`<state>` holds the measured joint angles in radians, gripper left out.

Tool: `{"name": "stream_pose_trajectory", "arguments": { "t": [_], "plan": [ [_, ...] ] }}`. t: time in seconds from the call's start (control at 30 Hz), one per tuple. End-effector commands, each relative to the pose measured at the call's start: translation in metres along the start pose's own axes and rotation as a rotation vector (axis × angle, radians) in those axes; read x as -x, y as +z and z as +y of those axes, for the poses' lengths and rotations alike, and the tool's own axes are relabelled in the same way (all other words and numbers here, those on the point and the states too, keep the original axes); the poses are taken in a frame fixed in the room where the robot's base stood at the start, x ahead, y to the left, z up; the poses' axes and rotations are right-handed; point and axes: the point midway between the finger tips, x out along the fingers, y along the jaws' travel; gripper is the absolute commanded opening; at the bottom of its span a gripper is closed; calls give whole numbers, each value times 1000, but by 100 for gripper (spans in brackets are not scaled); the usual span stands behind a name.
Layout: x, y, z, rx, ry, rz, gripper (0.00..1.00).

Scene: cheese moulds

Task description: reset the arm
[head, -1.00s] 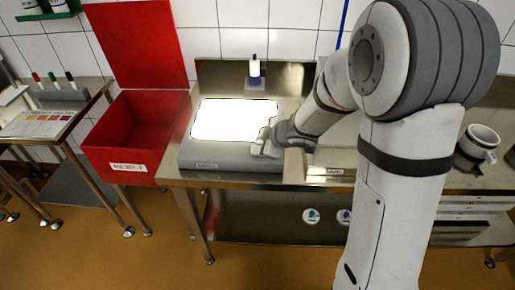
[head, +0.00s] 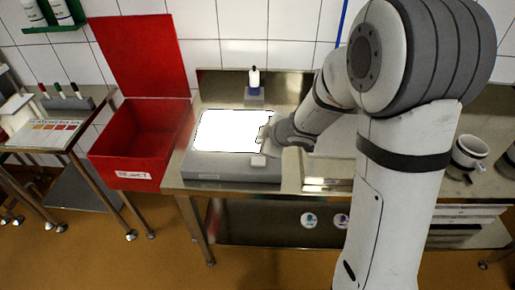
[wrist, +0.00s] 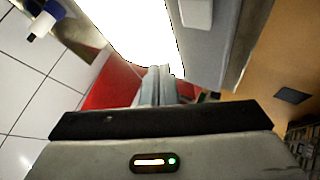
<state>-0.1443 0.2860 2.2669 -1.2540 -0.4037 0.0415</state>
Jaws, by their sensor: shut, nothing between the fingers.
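My gripper (head: 266,138) is at the right edge of a glowing white panel (head: 226,130) set in a grey box on the steel table. My arm comes in from the right and hides part of the table behind it. In the wrist view my gripper (wrist: 154,72) shows its two fingers together with nothing between them, and the bright panel (wrist: 130,25) lies beyond the tips. I cannot tell whether the fingertips touch the panel.
A red bin (head: 137,150) with a raised lid stands left of the table. A small bottle (head: 254,78) stands behind the panel. A white mug (head: 467,152) is at the right. A side table (head: 22,143) with a colour chart is at far left.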

Motion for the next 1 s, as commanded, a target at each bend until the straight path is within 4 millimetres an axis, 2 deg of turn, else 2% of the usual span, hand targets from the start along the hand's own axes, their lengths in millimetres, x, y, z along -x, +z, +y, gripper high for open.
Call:
{"name": "stream_pose_trajectory", "arguments": {
  "t": [0.17,0.27,0.37,0.47,0.57,0.67,0.8,0.9,1.0],
  "plan": [
    [1,0,1,-2,3,-2,0],
    [10,4,9,-29,36,-32,0],
    [37,16,27,-113,120,-117,0],
    [82,37,43,-261,228,-243,0],
    [134,58,43,-450,313,-371,0],
    [182,74,25,-653,357,-476,0],
    [237,81,-21,-942,346,-579,0],
    [264,75,-58,-1118,296,-617,0],
    [280,65,-89,-1244,234,-633,0]
  ]
}}
